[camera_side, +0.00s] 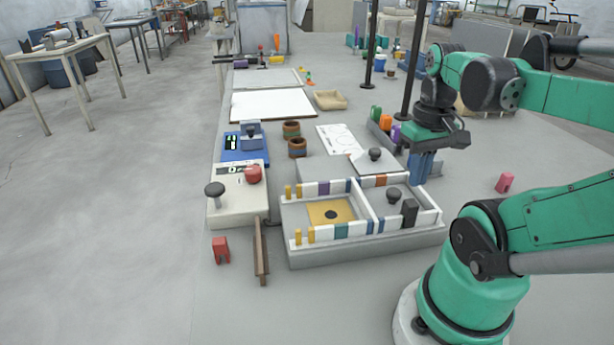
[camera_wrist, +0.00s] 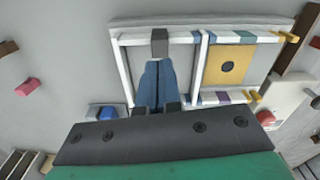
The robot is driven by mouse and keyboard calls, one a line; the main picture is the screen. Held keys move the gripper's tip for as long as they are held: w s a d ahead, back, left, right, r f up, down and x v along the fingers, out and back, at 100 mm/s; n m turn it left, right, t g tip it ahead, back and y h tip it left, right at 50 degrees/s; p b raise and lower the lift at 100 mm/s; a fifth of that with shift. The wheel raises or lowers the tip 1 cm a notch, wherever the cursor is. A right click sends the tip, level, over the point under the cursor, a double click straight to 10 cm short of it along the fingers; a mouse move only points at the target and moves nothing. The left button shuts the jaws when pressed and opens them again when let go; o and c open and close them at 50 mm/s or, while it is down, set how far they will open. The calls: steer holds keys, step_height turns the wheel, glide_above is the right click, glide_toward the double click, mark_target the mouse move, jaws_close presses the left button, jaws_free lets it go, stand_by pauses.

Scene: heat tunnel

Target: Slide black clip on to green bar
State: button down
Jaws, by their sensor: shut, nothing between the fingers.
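The black clip (camera_side: 409,212) stands upright at the near rail of the grey tray, toward its right end. It also shows in the wrist view (camera_wrist: 159,42), at the top rail. A green band (camera_side: 341,230) marks the near white rail left of the clip; it shows at the top rail in the wrist view (camera_wrist: 245,37). My gripper (camera_side: 421,180) is shut and empty, pointing down above the tray's far right corner. Its blue fingers (camera_wrist: 156,66) end just below the clip in the wrist view, apart from it in the side view. The fingers hide part of the tray's right compartment.
Left stand a red clip (camera_side: 220,250), a brown bar (camera_side: 261,255) and a red-knobbed box (camera_side: 237,205). A pink block (camera_side: 505,182) lies right.

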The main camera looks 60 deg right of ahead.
mark_target(411, 202)
steer(key=shift+f, duration=1.65)
steer(key=shift+f, duration=0.35)
steer(key=shift+r, duration=0.1)
steer(key=shift+r, duration=3.85)
steer(key=w+a+f+n+t, duration=0.3)
steer(key=w+a+n+t, duration=0.4)
steer(key=w+a, duration=0.6)
steer(key=shift+w+a+f, duration=0.2)
steer(key=shift+w+f, duration=0.15)
steer(key=shift+w, duration=0.3)
